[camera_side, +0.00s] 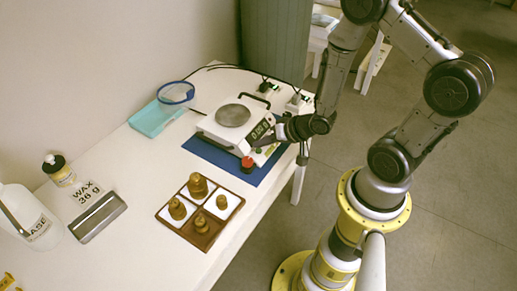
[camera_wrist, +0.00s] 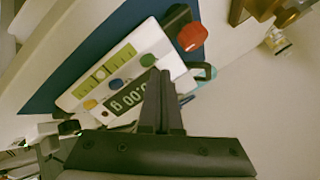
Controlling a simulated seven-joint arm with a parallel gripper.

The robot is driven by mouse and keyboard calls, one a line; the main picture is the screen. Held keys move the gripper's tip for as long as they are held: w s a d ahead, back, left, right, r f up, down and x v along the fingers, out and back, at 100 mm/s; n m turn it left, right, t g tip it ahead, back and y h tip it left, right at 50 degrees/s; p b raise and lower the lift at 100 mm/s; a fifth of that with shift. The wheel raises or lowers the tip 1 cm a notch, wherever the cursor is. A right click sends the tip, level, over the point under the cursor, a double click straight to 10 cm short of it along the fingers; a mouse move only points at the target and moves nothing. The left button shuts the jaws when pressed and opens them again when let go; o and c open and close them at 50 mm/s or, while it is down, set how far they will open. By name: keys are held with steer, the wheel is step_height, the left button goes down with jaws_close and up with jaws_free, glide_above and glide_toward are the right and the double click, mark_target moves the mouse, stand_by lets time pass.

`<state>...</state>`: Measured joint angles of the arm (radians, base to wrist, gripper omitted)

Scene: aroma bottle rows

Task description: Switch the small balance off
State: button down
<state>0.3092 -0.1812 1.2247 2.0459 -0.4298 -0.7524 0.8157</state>
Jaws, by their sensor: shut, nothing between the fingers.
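The small balance (camera_side: 222,127) is white with a round grey pan (camera_side: 233,115) and stands on a blue mat (camera_side: 208,153). Its display is lit, with green digits in the side view and a reading like 0.00 g in the wrist view (camera_wrist: 128,92).
A red knob (camera_side: 247,162) stands at the mat's front; it also shows in the wrist view (camera_wrist: 192,37). A wooden tray (camera_side: 165,214) holds several brass weights. Cables run behind the balance.

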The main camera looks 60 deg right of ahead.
steer(key=shift+f, duration=0.2)
stand_by(0.4)
steer(key=shift+f, duration=0.3)
steer(key=shift+r, duration=0.5)
step_height(320, 180, up, 6)
stand_by(0.9)
steer(key=shift+a, duration=0.1)
